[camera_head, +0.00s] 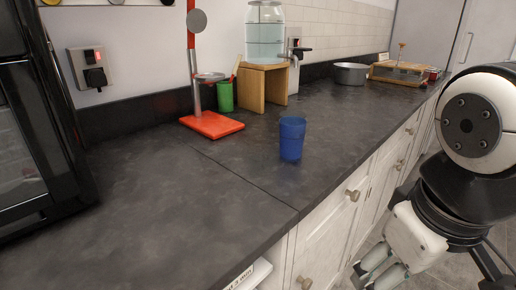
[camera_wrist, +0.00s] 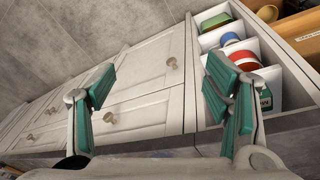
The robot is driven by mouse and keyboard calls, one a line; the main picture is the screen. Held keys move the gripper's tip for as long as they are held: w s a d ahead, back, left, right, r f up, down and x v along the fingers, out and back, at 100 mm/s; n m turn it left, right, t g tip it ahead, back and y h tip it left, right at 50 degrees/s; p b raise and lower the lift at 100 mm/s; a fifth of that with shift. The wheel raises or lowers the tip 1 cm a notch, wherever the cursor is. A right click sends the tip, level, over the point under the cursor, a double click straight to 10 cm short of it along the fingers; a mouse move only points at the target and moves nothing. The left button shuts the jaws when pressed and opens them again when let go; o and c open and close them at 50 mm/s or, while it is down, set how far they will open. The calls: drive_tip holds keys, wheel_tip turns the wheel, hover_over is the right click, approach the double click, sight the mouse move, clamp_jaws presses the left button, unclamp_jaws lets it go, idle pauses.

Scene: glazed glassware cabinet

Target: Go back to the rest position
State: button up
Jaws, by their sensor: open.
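My gripper (camera_wrist: 160,95) shows in the wrist view with its two green-padded fingers spread wide and nothing between them. In the head view my gripper (camera_head: 382,268) hangs at the lower right, in front of the cabinet fronts and below the counter's edge, with my arm above it. It is apart from the dark counter (camera_head: 190,215) and from the blue cup (camera_head: 291,138) standing upright on it.
White cabinet doors (camera_wrist: 140,70) with round knobs line the counter front. An open drawer (camera_wrist: 189,90) with white dividers holds several coloured items. A red stand (camera_head: 212,125), green cup (camera_head: 225,97), glass dispenser (camera_head: 265,35) and grey pot (camera_head: 350,74) stand farther back. The near counter is clear.

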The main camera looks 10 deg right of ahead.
drive_tip(key=s+a+f+m+g+y, duration=0.1)
drive_tip(key=s+a, duration=0.2)
drive_tip(key=s, duration=0.2)
drive_tip(key=shift+m+g, duration=0.3)
drive_tip(key=shift+s+d, duration=0.1)
wheel_tip(320, 180, up, 22)
drive_tip(key=t+p, duration=0.3)
drive_tip(key=p, duration=1.7)
drive_tip(key=shift+t, duration=0.3)
drive_tip(key=shift+c, duration=0.6)
